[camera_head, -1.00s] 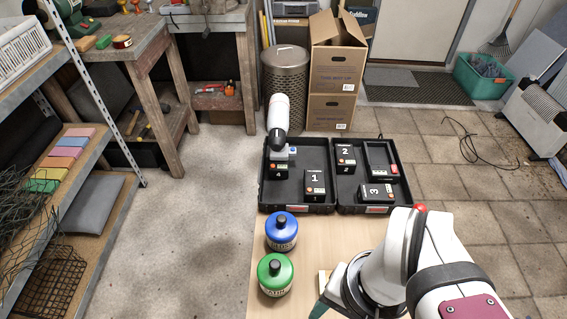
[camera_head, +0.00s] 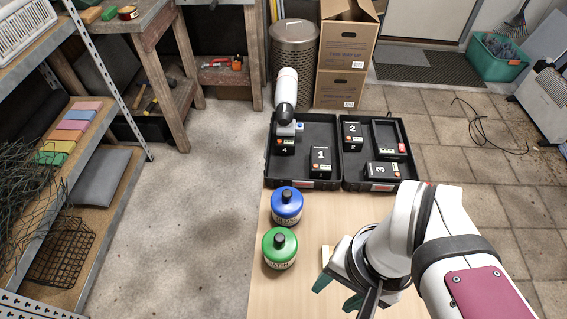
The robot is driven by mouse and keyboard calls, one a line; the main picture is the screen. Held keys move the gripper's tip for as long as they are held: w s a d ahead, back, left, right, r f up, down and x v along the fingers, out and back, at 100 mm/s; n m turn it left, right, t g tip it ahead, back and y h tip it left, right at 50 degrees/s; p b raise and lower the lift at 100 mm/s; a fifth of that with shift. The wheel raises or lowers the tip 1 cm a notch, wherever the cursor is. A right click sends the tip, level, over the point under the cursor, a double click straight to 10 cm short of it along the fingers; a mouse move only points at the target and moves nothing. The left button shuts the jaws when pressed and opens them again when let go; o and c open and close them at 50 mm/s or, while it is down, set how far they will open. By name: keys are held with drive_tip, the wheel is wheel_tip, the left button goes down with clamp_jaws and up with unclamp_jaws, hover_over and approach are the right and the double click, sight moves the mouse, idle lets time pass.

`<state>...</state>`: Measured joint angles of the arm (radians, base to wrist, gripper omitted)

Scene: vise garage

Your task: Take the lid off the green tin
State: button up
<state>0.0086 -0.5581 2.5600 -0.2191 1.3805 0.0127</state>
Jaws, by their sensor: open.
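The green tin (camera_head: 279,259) stands upright on the wooden table, near its left edge. Its green lid (camera_head: 280,243) is on and has a dark knob on top. My gripper (camera_head: 337,290) is to the right of the tin, apart from it. Its green-tipped fingers are spread open with nothing visible between them. A blue tin (camera_head: 287,217) with a blue lid and dark knob stands just behind the green tin.
A black open case (camera_head: 333,184) with numbered black boxes lies at the table's back. The bare tabletop (camera_head: 318,220) right of the blue tin is free.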

idle(0.4)
drive_tip(key=o, duration=0.8)
drive_tip(key=r+m+h, duration=0.2)
drive_tip(key=m, duration=0.2)
hover_over(279, 238)
drive_tip(key=shift+d+f, duration=0.2)
drive_tip(key=shift+f, duration=0.05)
wheel_tip(279, 238, down, 15)
drive_tip(key=shift+a+f, duration=0.15)
drive_tip(key=shift+c, duration=0.3)
